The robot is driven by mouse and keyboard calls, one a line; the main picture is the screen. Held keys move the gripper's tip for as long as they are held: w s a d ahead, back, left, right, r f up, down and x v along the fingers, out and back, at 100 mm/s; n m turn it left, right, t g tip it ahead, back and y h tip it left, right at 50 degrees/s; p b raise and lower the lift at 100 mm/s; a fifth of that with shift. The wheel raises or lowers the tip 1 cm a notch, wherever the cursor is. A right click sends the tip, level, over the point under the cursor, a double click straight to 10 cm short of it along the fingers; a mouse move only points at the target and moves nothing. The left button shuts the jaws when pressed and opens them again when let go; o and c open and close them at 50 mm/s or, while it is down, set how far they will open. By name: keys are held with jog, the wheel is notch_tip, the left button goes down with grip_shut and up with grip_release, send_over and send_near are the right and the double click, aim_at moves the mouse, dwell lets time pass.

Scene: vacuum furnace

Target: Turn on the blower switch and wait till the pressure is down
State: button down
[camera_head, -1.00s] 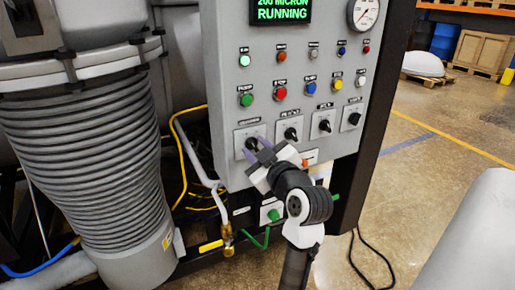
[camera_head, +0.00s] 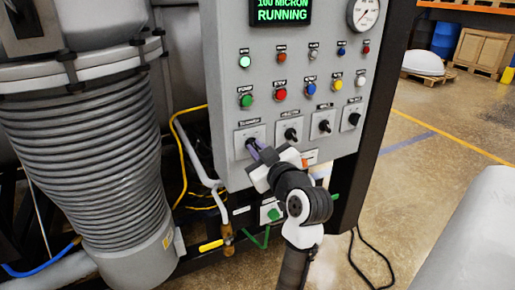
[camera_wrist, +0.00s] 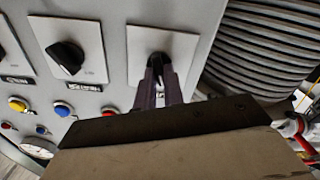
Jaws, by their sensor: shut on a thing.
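The grey control panel (camera_head: 228,150) has a row of black rotary switches on white plates. My gripper (camera_head: 257,155) is at the leftmost switch (camera_head: 251,143), whose label is too blurred to read. In the wrist view my gripper's fingers (camera_wrist: 158,80) are shut around this switch's black knob (camera_wrist: 157,60), against its white plate (camera_wrist: 183,46). The fingers partly hide the knob, so its exact angle is hard to read. The green display (camera_head: 281,11) reads "100 MICRON RUNNING". The round pressure gauge (camera_head: 365,14) is at the panel's upper right; its reading is too small to tell.
Several coloured buttons, including a green one (camera_head: 246,101) and a red one (camera_head: 280,94), sit above the switches. A ribbed grey bellows (camera_head: 85,160) stands left of the panel. A yellow hose (camera_head: 183,150) and a black cable (camera_head: 365,268) run nearby.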

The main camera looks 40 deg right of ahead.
jog(key=m+p, duration=0.2)
jog(key=m, duration=0.3)
jog(key=shift+r, duration=0.1)
jog(key=shift+d+m+p, duration=0.15)
jog(key=shift+m+p, duration=1.25)
jog(key=shift+m, duration=1.1)
jog(key=c, duration=1.5)
grip_release()
jog(key=b+v, duration=0.3)
jog(key=v, duration=1.1)
jog(key=shift+d, duration=0.1)
